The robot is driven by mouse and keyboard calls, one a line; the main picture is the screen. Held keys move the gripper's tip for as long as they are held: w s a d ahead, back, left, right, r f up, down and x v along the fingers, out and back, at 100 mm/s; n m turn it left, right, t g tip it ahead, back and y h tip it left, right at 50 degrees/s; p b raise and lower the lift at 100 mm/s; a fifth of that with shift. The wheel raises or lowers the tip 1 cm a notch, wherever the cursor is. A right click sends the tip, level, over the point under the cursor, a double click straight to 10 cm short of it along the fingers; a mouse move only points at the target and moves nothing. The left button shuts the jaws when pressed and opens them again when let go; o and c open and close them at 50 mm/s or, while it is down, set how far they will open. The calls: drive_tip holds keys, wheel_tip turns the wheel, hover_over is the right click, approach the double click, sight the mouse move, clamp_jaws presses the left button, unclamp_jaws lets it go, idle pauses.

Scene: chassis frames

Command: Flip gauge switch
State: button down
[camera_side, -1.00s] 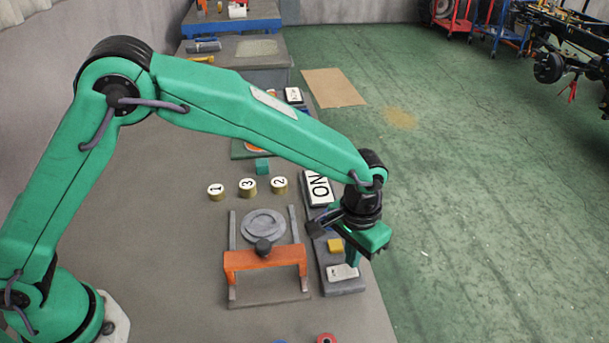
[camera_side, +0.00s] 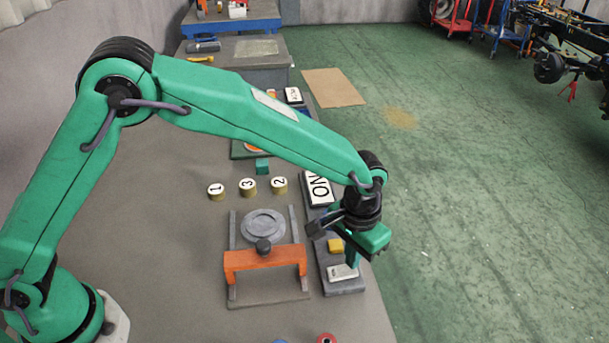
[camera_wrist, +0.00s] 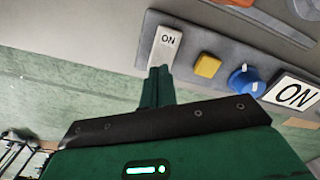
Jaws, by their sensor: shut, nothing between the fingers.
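A white rocker switch (camera_wrist: 166,46) marked ON sits at one end of a grey panel (camera_wrist: 150,24) in the wrist view. In the side view the switch (camera_side: 341,273) is at the panel's near end. My gripper (camera_wrist: 158,84) is shut and empty, with its green fingertips right at the switch's lower edge. In the side view its fingers (camera_side: 353,260) point down beside the switch. I cannot tell whether they touch it. The fingers hide part of the switch in the side view.
On the same panel are a yellow button (camera_wrist: 207,66), a blue knob (camera_wrist: 245,80) and a larger ON plate (camera_wrist: 296,94). An orange bridge (camera_side: 265,260) on a grey frame stands left of the panel. Several numbered cylinders (camera_side: 248,187) stand behind it. Open floor lies right of the table.

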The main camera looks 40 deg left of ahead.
drive_tip(key=shift+f, duration=0.8)
idle(0.7)
drive_tip(key=shift+r, duration=3.5)
drive_tip(key=shift+r, duration=0.1)
